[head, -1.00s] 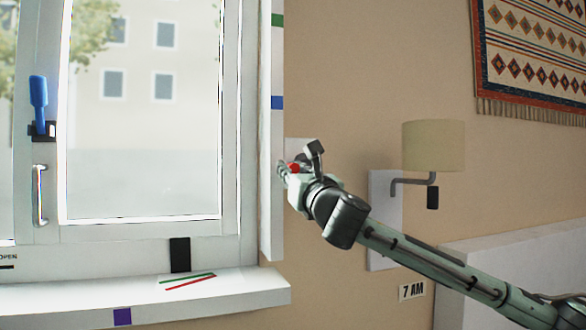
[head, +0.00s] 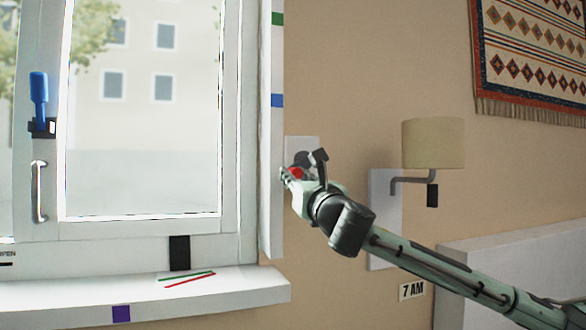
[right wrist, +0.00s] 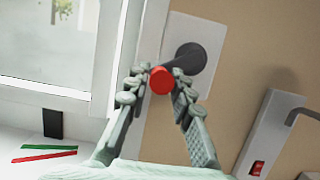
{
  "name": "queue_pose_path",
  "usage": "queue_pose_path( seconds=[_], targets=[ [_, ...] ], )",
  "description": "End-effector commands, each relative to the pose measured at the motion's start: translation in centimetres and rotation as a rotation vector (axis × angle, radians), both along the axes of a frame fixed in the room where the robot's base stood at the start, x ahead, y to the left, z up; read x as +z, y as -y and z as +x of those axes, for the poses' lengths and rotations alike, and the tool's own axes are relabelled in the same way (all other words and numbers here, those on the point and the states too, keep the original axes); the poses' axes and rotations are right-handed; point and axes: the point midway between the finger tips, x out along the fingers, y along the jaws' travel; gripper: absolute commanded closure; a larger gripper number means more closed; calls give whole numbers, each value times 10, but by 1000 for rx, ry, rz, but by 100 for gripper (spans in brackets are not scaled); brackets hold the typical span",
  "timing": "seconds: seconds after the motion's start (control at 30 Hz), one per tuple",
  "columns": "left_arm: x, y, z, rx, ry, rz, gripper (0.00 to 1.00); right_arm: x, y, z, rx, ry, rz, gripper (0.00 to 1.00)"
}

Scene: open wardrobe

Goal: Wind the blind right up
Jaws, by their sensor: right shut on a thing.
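The winding crank has a dark hub and arm with a red knob (right wrist: 162,81) on a pale wall plate (head: 310,144) just right of the window frame. The knob also shows in the head view (head: 296,173). My right gripper (right wrist: 158,88) is shut on the red knob, one finger on each side. In the right wrist view the crank's dark hub (right wrist: 191,57) lies up and right of the knob. No blind cloth shows over the visible glass (head: 145,110); the top of the window is out of view. My left gripper is not in view.
The white window frame edge (head: 271,190) stands close left of my right gripper. A blue window handle (head: 39,100) is at the left. A wall lamp (head: 433,145) is to the right, above my right arm. The sill (head: 60,300) holds green and red strips.

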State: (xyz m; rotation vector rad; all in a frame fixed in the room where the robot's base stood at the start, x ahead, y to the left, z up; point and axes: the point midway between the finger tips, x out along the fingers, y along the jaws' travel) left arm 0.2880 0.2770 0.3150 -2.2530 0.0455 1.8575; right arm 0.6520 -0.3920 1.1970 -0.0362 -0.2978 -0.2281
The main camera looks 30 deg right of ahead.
Motion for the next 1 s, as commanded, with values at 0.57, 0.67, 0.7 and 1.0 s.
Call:
queue_pose_path(
  seconds=[0.57, 0.67, 0.7, 1.0],
  targets=[
    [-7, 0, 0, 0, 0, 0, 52, -6, 19, -4, -16, 4, 1, 72],
    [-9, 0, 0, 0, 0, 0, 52, -9, 23, -6, -19, 4, 0, 71],
    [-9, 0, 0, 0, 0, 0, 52, -10, 25, -6, -19, 4, 0, 70],
    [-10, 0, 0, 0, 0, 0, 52, -12, 29, -8, -14, 5, 0, 74]
  ],
)
